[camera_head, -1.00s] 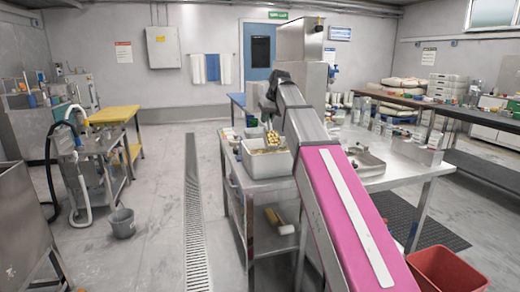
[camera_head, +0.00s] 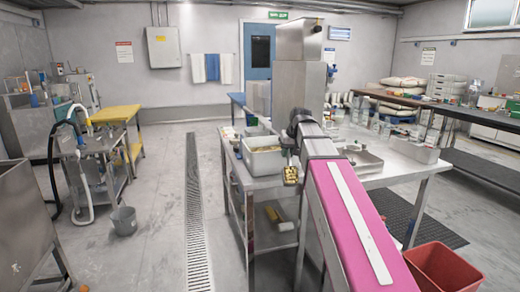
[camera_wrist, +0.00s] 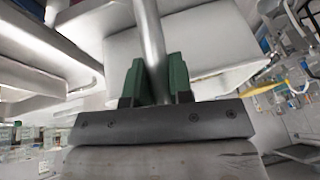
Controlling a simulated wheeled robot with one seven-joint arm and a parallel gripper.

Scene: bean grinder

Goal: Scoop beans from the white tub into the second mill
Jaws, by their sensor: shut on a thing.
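The white tub (camera_head: 264,163) stands on the steel table, with tan beans (camera_head: 264,149) inside. My gripper (camera_head: 288,146) is beside the tub's right end in the head view, partly hidden by my arm. In the wrist view its green fingers (camera_wrist: 157,78) are shut on a metal scoop handle (camera_wrist: 150,35). The scoop (camera_head: 290,175) hangs in front of the tub's right corner, clear of it, with golden beans in its bowl. A tall steel machine (camera_head: 300,90) stands behind my gripper; I cannot tell whether it is the second mill.
The steel table (camera_head: 385,178) carries a shallow metal tray (camera_head: 362,160) and a steel box (camera_head: 414,150) right of my arm. Several small containers stand farther back. A red bin (camera_head: 440,272) is on the floor at right. Floor left of the table is open.

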